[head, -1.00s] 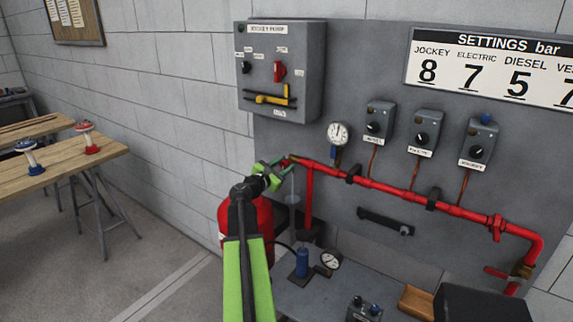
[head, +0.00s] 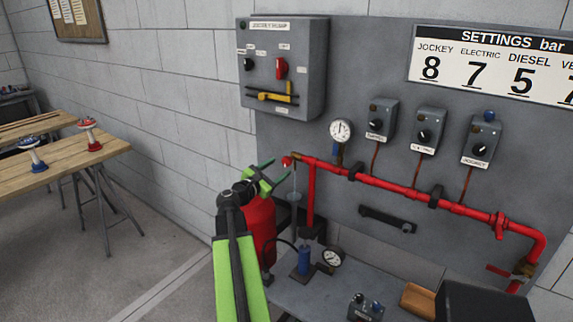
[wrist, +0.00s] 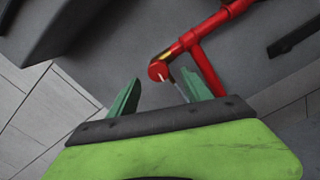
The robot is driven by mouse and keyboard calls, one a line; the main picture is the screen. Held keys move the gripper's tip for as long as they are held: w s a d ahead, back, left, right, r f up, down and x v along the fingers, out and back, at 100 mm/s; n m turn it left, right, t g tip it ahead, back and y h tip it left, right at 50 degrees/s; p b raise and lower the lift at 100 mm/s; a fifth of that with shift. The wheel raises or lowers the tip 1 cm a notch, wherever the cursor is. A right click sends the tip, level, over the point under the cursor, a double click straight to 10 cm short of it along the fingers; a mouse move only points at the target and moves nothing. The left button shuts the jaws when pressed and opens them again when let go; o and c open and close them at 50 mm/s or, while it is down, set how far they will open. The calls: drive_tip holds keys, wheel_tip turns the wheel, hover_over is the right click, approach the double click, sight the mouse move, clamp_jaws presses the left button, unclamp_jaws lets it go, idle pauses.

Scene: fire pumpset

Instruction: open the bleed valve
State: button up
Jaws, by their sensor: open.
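At the left end of the red pipe (head: 400,188) is a small round red knob with a white mark (head: 287,161), apparently the bleed valve. It also shows in the wrist view (wrist: 156,71), beside a brass fitting. My gripper (head: 280,168) is open and empty, just left of and below the knob in the head view. In the wrist view its two green fingers (wrist: 160,80) stand apart, with the knob showing beyond the gap between them. I see no contact. A thin pale rod or tube hangs below the pipe end, partly behind the right finger.
A red cylinder (head: 260,232) stands below my gripper. A grey bench (head: 325,300) holds a blue cylinder (head: 304,261) and a gauge (head: 332,258). A pressure gauge (head: 340,130) and a grey control box (head: 282,68) are above.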

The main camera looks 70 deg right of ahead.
drive_tip(key=v, duration=1)
drive_tip(key=shift+a, duration=0.4)
drive_tip(key=shift+w, duration=0.1)
